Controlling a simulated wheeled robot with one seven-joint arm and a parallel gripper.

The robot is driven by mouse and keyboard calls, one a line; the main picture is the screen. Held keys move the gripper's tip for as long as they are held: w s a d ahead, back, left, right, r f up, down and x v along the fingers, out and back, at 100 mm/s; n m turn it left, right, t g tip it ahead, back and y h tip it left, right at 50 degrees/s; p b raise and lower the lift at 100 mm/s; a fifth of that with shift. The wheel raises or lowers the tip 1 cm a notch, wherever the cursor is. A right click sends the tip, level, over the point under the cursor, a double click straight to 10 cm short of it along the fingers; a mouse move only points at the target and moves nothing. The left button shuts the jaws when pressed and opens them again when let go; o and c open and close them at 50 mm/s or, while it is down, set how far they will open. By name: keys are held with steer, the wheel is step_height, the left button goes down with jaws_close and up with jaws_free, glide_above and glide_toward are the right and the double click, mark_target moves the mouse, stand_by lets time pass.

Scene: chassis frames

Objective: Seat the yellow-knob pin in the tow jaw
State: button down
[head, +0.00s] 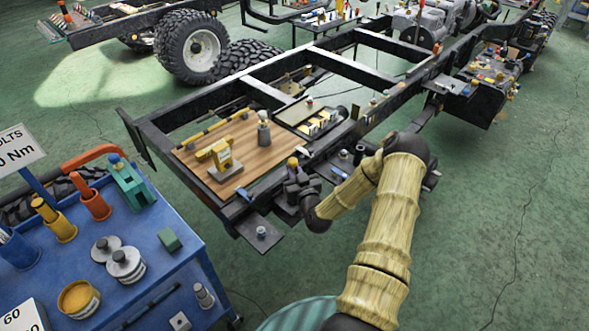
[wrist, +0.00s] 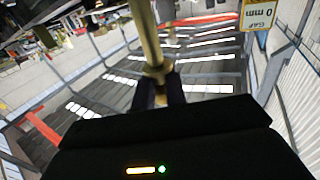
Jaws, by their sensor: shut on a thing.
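My gripper (head: 296,186) is beside the front right part of the wooden board, near the chassis rail. A yellow knob (head: 293,162) shows just above it in the head view. In the wrist view my gripper (wrist: 160,88) is shut on a brass-yellow pin (wrist: 151,35) with a collar, which runs up out of the picture. The pin's lower end is hidden in the head view.
The wooden board (head: 205,180) lies within the black chassis frame (head: 165,118). A blue tool cart (head: 175,270) stands front left. A sign (wrist: 259,14) reads "GAP 0 mm".

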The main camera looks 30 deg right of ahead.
steer(key=shift+f+b, duration=1.15)
steer(key=shift+f, duration=0.7)
steer(key=shift+f+b, duration=3.5)
steer(key=shift+f, duration=0.65)
stand_by(2.0)
